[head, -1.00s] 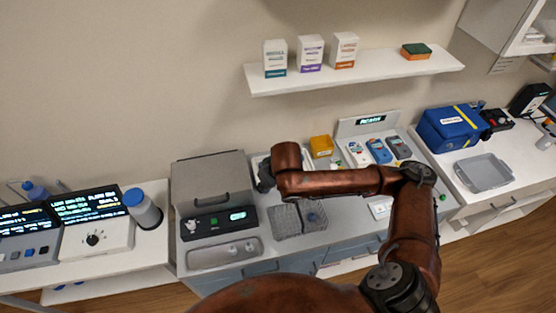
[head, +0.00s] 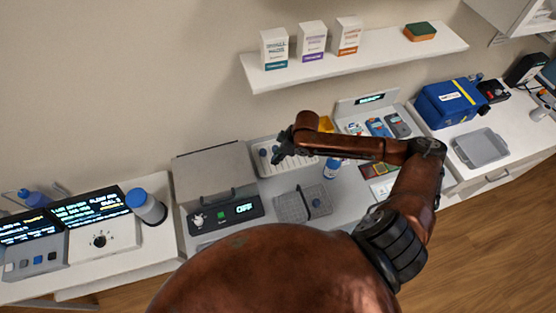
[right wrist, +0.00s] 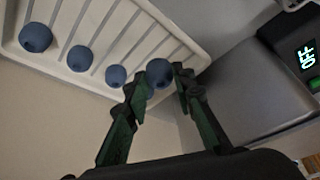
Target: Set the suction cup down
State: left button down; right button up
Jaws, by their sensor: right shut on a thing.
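My right gripper (head: 280,154) is over a white ribbed tray (head: 312,163) on the bench, right of the grey lidded device. In the right wrist view its two green-and-black fingers (right wrist: 160,88) are on either side of a round blue suction cup (right wrist: 159,72), held at the fingertips. The white tray (right wrist: 112,20) lies behind it there, with several similar blue cups in a row along it. I cannot tell whether the held cup touches the tray. My left gripper is not in view.
The grey lidded device (head: 215,170) stands left of the tray. A grey rack (head: 290,208) and a small blue-and-white bottle (head: 332,168) are in front and to the right. A shelf (head: 375,58) with boxes hangs above. A blue case (head: 450,102) stands farther right.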

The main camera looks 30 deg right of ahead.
jog(key=shift+f, duration=1.95)
jog(key=o, duration=0.5)
jog(key=shift+f, duration=0.1)
jog(key=v, duration=1.2)
jog(key=shift+s, duration=0.1)
